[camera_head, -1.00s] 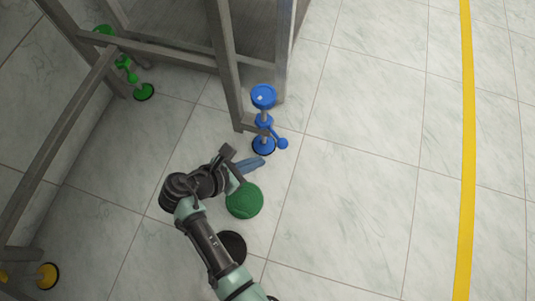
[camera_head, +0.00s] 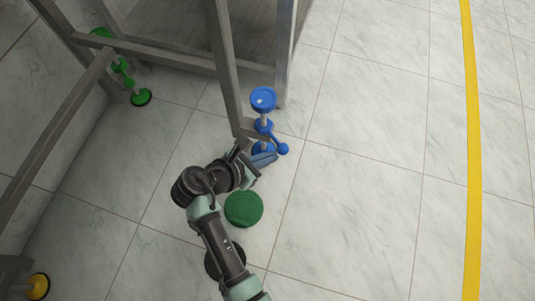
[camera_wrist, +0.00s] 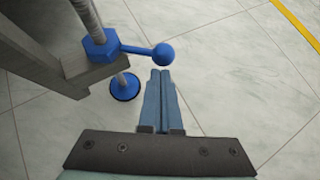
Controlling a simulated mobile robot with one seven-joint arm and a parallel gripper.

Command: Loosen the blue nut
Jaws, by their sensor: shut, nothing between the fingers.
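The blue nut (camera_head: 263,126) sits on a threaded rod at the foot of the grey frame. Its handle ends in a blue ball (camera_head: 283,149) that points to the lower right. In the wrist view the nut (camera_wrist: 101,46) is at upper left, with its ball (camera_wrist: 163,54) just beyond my fingertips. My gripper (camera_head: 266,158) is shut and empty, with blue-grey fingers, low beside the rod. In the wrist view my gripper (camera_wrist: 160,74) points toward the ball. I cannot tell whether the fingertips touch the ball.
A blue disc (camera_head: 263,98) tops the rod, and a blue foot pad (camera_wrist: 124,87) is below the nut. The grey frame (camera_head: 224,70) stands close at left. A green foot (camera_head: 141,97) and a yellow foot (camera_head: 38,286) are farther off. Open tiled floor lies right.

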